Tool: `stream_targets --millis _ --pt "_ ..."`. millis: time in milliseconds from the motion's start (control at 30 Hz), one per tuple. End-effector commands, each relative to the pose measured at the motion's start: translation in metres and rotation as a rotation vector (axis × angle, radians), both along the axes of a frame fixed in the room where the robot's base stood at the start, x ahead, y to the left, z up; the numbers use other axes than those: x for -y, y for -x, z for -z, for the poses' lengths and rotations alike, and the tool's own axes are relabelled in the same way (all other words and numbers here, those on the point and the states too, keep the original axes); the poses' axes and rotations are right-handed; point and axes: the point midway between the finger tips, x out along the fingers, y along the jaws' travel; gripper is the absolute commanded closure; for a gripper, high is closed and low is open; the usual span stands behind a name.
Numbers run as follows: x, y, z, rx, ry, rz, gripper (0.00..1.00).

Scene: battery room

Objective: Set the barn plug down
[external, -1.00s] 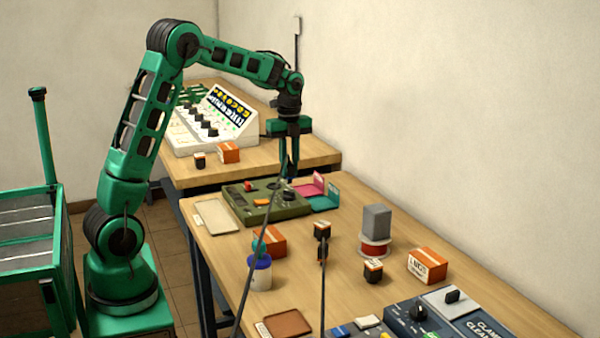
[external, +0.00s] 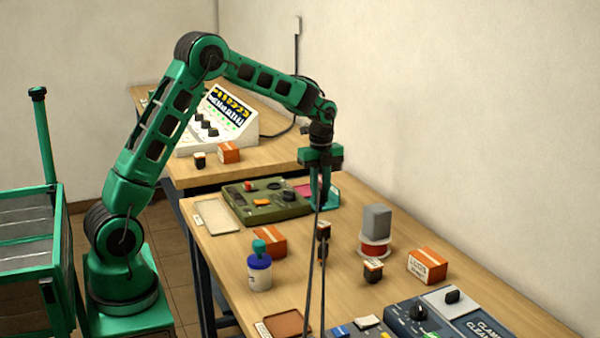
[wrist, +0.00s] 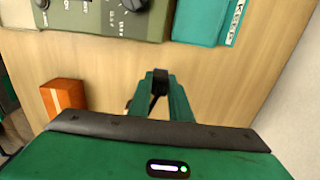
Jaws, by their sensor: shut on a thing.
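My gripper (external: 319,198) is shut on a small black plug (wrist: 159,77), taken here as the barn plug; no name on it is readable. My gripper is above the wooden table (wrist: 225,95), just in front of a teal holder (wrist: 196,25) labelled "KEEP". The olive control panel (external: 266,212) is to the left.
A small dark block (external: 323,229) with a second dark plug and cable stands in front of my gripper. An orange box (external: 270,242), a blue-capped bottle (external: 259,272), a red spool (external: 376,249) and a tan tray (external: 216,217) are nearby. Bare wood lies between them.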

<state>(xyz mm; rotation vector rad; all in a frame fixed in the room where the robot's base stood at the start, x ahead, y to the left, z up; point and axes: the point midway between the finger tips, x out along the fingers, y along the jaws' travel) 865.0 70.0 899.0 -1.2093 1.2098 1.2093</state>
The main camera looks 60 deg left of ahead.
Motion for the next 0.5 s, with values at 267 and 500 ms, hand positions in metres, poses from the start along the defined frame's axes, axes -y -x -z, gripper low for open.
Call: stream_targets --millis 267,500 --pt "0.000 0.001 0.034 -0.003 0.001 -0.001 1.00" --pt "-0.001 0.000 0.038 0.000 0.000 0.000 1.00"
